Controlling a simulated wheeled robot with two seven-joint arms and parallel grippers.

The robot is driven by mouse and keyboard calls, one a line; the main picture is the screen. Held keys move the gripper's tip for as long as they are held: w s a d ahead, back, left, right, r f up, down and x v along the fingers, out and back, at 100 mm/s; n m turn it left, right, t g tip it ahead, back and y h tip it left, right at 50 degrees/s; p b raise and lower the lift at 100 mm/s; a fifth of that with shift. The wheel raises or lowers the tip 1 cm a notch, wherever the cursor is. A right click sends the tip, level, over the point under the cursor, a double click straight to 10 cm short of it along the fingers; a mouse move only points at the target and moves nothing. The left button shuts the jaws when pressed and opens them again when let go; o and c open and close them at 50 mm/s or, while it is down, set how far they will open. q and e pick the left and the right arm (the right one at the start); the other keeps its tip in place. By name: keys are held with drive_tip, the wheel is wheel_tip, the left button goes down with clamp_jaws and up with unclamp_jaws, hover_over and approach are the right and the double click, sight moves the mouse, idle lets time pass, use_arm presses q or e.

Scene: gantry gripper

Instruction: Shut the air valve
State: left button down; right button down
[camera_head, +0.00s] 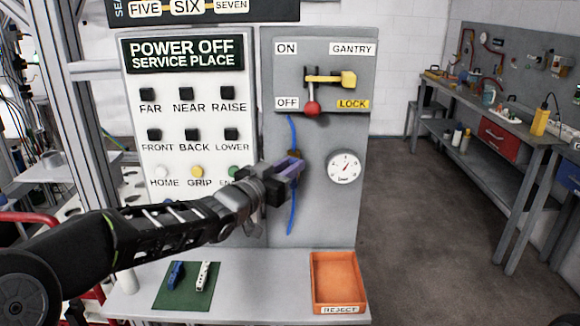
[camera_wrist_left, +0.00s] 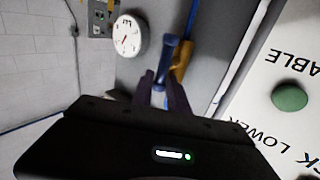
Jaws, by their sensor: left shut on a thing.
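The air valve has a brass body (camera_wrist_left: 181,62) on a blue hose (camera_head: 291,215) that runs up and down the grey panel. Its blue handle (camera_wrist_left: 166,55) sits between the fingers of my left gripper (camera_wrist_left: 162,92) in the wrist view. In the head view my left gripper (camera_head: 290,172) is at the valve, shut on the handle, and covers most of it. I cannot tell the handle's exact angle to the hose. A round white gauge (camera_head: 344,167) is just right of the valve; it also shows in the wrist view (camera_wrist_left: 127,36). My right gripper is not in view.
Above the valve is a yellow lever with a red knob (camera_head: 312,108) and a LOCK label. A button panel (camera_head: 190,120) stands left. Below are a green mat (camera_head: 190,300) with small parts and an orange REJECT bin (camera_head: 338,280). A workbench (camera_head: 480,110) stands right.

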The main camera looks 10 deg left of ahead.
use_arm(q)
drive_tip(key=shift+r, duration=0.1)
drive_tip(key=shift+w+d+f+m+g+y, duration=0.15)
drive_tip(key=shift+d+f+m+g+y, duration=0.3)
drive_tip(key=shift+m+g+y, duration=0.9)
drive_tip(key=shift+w+d+f+m+g+y, duration=0.15)
drive_tip(key=shift+d+m+g+y, duration=0.55)
drive_tip(key=shift+m+y, duration=1.25)
drive_tip(key=shift+w+d+f+m+g+y, duration=0.1)
drive_tip(key=shift+d+f+m+g+y, duration=0.35)
drive_tip(key=shift+m+g+y, duration=1.25)
drive_tip(key=shift+d+m+t+h, duration=0.1)
drive_tip(key=shift+m+t+h, duration=0.5)
drive_tip(key=shift+t+h, duration=0.1)
drive_tip(key=c, duration=1.4)
unclamp_jaws()
